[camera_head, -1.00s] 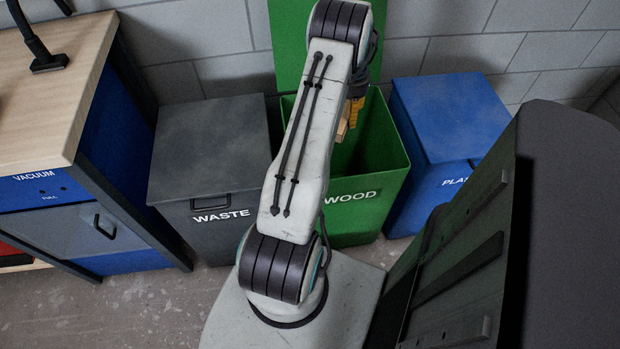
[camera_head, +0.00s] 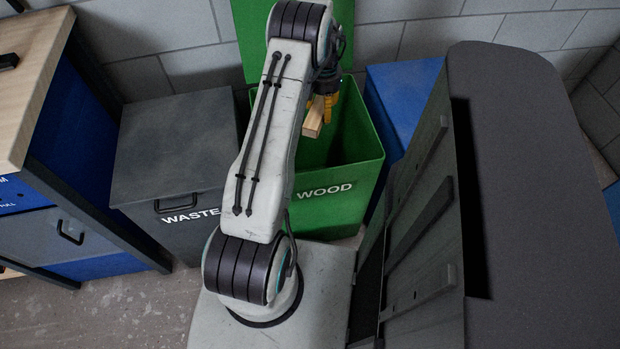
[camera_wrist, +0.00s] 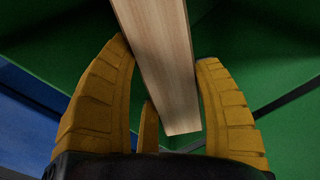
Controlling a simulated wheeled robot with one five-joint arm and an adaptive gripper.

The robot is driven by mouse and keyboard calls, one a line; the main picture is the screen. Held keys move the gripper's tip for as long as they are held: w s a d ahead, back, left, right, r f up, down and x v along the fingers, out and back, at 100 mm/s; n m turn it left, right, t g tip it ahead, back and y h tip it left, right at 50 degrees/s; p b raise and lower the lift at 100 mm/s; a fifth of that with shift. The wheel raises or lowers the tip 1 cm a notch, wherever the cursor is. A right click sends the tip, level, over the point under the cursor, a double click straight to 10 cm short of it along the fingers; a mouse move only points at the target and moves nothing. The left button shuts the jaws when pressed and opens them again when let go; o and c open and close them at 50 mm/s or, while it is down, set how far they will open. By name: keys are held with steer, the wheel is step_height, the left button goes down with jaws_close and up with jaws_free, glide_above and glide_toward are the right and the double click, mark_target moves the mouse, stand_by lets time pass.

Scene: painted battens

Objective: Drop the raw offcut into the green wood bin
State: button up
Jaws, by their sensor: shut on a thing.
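The raw offcut (camera_head: 313,117) is a short pale wooden piece, held over the open mouth of the green wood bin (camera_head: 332,210). My gripper (camera_head: 325,107) with yellow fingers is shut on it, partly hidden behind my arm in the head view. In the wrist view the offcut (camera_wrist: 160,60) lies between the yellow fingers of my gripper (camera_wrist: 165,95), and green bin walls (camera_wrist: 250,70) surround it. The bin's lid (camera_head: 243,40) stands open at the back. The bin's floor is mostly hidden.
A grey waste bin (camera_head: 170,140) with its lid shut stands left of the green bin. A blue bin (camera_head: 405,85) stands right, partly hidden by a dark panelled body (camera_head: 530,180). A wood-topped workbench (camera_head: 35,75) is at far left, and a block wall is behind.

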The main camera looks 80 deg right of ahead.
steer(key=shift+f+b, duration=0.75)
steer(key=shift+f, duration=0.9)
steer(key=o, duration=1.3)
step_height(320, 180, up, 12)
steer(key=shift+r, duration=0.1)
